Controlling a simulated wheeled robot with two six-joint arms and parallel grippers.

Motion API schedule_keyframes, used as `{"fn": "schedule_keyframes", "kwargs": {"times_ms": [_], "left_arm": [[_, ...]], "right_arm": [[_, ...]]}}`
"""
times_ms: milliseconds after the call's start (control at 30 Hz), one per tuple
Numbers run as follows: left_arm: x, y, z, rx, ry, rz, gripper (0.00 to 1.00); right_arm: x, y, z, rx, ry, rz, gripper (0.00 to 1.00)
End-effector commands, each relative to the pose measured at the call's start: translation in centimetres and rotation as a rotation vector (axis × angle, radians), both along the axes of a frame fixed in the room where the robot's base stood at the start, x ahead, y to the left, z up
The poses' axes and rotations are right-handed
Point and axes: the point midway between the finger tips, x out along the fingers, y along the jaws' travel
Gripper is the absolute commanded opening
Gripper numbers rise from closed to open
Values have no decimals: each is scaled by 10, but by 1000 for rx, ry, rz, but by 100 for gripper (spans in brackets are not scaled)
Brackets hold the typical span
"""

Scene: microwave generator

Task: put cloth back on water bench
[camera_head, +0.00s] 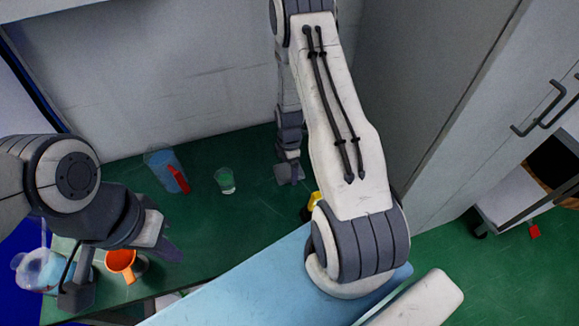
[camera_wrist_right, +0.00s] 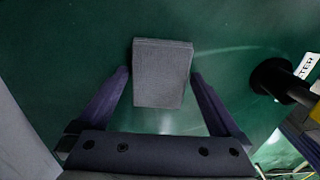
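The cloth (camera_wrist_right: 162,75) is a grey, folded rectangular pad on the green water bench (camera_head: 225,225). My right gripper (camera_wrist_right: 160,95) is open around it in the right wrist view, with one finger on each side and narrow gaps between.
A blue container with a red handle (camera_head: 164,170) and a small green cup (camera_head: 225,180) stand left of the right gripper. A clear jug (camera_head: 40,269) is at far left. A black object with a label (camera_wrist_right: 275,80) is right of the cloth. A wall closes the back.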

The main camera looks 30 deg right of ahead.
Motion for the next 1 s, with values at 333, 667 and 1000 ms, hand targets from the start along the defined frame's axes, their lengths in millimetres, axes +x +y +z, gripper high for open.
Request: {"fn": "schedule_keyframes", "kwargs": {"times_ms": [333, 667, 1000], "left_arm": [[0, 0, -2, 0, 0, 0, 0], [0, 0, -11, 0, 0, 0, 0], [0, 0, -13, 0, 0, 0, 0]], "right_arm": [[1, 0, 27, -2, -6, 0, 100], [1, 0, 94, -2, -6, 0, 100], [0, 0, 123, 0, 0, 0, 100]]}}
